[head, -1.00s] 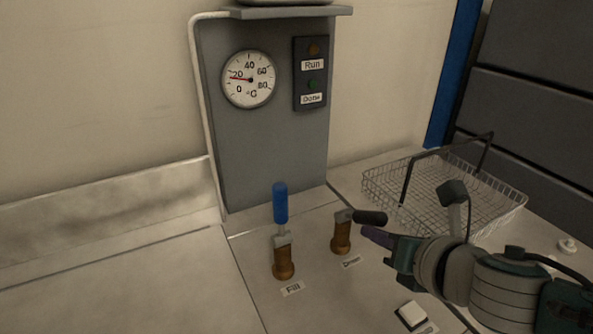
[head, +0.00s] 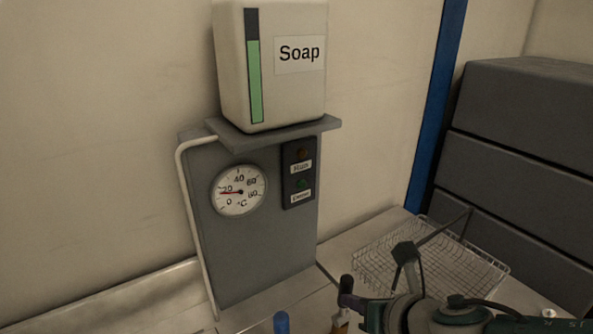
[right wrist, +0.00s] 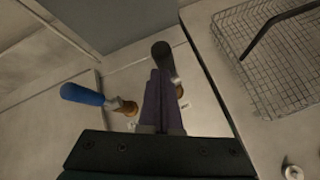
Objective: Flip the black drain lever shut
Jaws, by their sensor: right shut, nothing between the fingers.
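The black drain lever (head: 346,285) stands roughly upright at the bottom of the head view, above its brass valve (head: 341,321). It also shows in the right wrist view (right wrist: 164,58), just beyond and beside my fingertips. My right gripper (right wrist: 159,78) is shut and empty, its purple fingers together close against the black handle; whether they touch it I cannot tell. In the head view, my right gripper (head: 358,304) is to the right of the lever and partly cut off below. My left gripper is not in view.
The blue fill lever (right wrist: 82,95) stands left of the black one; its tip (head: 281,322) shows in the head view. A grey panel (head: 250,250) with a gauge (head: 239,190) and a soap container (head: 285,80) rises behind. A wire basket (head: 440,265) lies to the right.

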